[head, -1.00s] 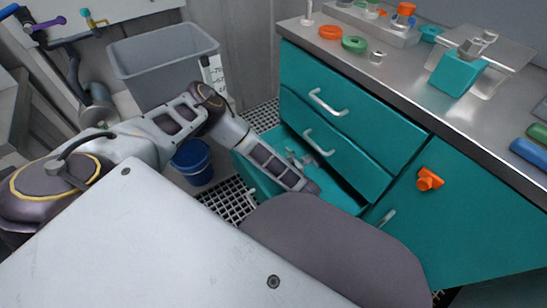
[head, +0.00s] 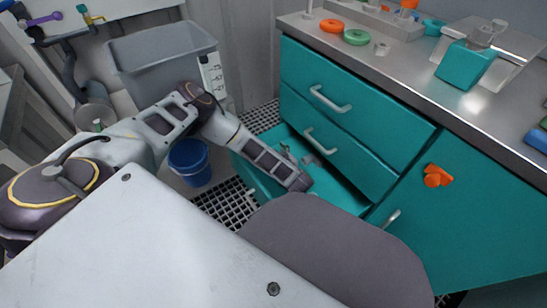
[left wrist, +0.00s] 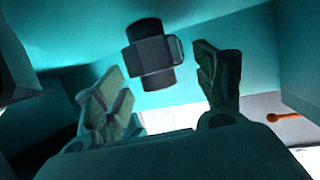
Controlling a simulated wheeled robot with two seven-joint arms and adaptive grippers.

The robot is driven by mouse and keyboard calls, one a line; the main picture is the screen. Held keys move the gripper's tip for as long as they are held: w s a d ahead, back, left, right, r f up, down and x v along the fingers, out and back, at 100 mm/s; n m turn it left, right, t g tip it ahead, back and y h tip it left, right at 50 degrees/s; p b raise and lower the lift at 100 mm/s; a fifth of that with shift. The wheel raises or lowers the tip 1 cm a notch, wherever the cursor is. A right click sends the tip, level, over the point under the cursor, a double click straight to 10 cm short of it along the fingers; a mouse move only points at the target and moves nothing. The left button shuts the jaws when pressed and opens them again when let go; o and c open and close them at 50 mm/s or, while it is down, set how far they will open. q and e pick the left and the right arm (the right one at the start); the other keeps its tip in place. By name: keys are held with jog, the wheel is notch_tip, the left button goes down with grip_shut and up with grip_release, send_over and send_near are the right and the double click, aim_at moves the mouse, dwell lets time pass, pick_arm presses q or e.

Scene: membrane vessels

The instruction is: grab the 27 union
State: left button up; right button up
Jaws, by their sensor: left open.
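A dark grey union-like fitting (left wrist: 153,52), a short cylinder with a wider collar, shows in the left wrist view inside a teal drawer. No number is legible on it. My left gripper (left wrist: 163,68) is open, with one finger on each side of the fitting in the picture; they look apart from it. In the head view my left arm reaches down into the open lower drawer (head: 345,195). Small grey shapes (head: 312,160) show beside the wrist there, too unclear to tell fitting from gripper. My right gripper is not in view.
An orange latch-like part (head: 437,175) is on the cabinet door. A blue bucket (head: 190,162) and a grey bin (head: 160,55) stand left of the drawers.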

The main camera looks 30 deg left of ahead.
pick_arm(q)
jog(key=shift+c, duration=0.4)
jog(key=shift+c, duration=1.1)
jog(key=c, duration=0.7)
jog(key=shift+c, duration=0.6)
jog(key=shift+r, duration=0.15)
